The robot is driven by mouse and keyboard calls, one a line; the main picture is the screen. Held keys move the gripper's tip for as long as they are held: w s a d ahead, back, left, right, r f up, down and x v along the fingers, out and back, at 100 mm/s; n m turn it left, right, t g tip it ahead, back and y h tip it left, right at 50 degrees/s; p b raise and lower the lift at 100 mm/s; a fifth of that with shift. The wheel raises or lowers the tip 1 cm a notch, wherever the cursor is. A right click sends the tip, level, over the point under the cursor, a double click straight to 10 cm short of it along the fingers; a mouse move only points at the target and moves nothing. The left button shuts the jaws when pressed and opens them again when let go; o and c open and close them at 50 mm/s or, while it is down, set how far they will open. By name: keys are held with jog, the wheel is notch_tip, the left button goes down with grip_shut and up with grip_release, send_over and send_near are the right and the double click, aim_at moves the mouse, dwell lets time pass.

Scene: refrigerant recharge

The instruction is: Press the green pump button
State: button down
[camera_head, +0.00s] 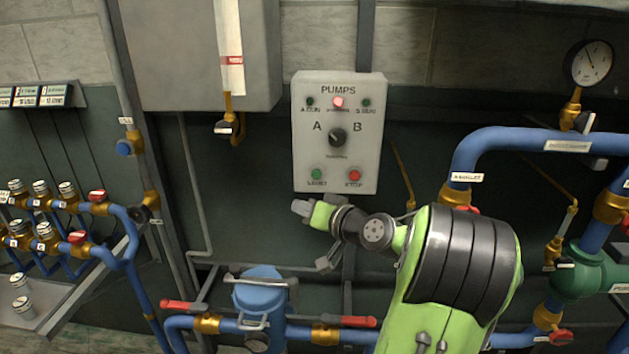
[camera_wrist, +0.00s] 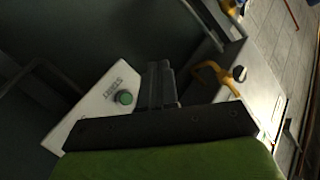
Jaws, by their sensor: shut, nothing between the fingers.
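The pump panel (camera_head: 337,131) is a light grey box marked PUMPS, fixed on the wall in the head view. Its green button (camera_head: 317,174) is at the lower left, beside a red button (camera_head: 354,175) at the lower right. A selector knob marked A and B (camera_head: 337,138) sits in the middle. A red lamp (camera_head: 338,102) glows at the top. My gripper (camera_head: 302,208) is shut and empty, just below the panel's lower left corner. In the wrist view the green button (camera_wrist: 124,97) shows left of my shut fingers (camera_wrist: 159,70), apart from them.
A grey tank (camera_head: 195,50) with a sight tube and a yellow tap (camera_head: 228,128) is left of the panel. Blue pipes with red-handled valves (camera_head: 345,321) and a blue strainer (camera_head: 262,290) lie below. A pressure gauge (camera_head: 589,63) is at the upper right.

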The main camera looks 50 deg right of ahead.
aim_at(317, 173)
jog(key=d, duration=0.1)
jog(key=s+d+m+h, duration=0.1)
jog(key=shift+s+d+r+t, duration=0.1)
jog(key=shift+d+r+t, duration=0.2)
jog(key=shift+t, duration=0.1)
jog(key=shift+w+d+f+p, duration=0.1)
jog(key=shift+w+d+p, duration=1.2)
jog(key=shift+d, duration=0.45)
jog(key=shift+w+d+p, duration=0.95)
jog(key=shift+w+d, duration=0.5)
jog(key=shift+d, duration=0.25)
jog(key=shift+d, duration=0.1)
jog(key=shift+w+d, duration=0.2)
jog(key=shift+w, duration=0.05)
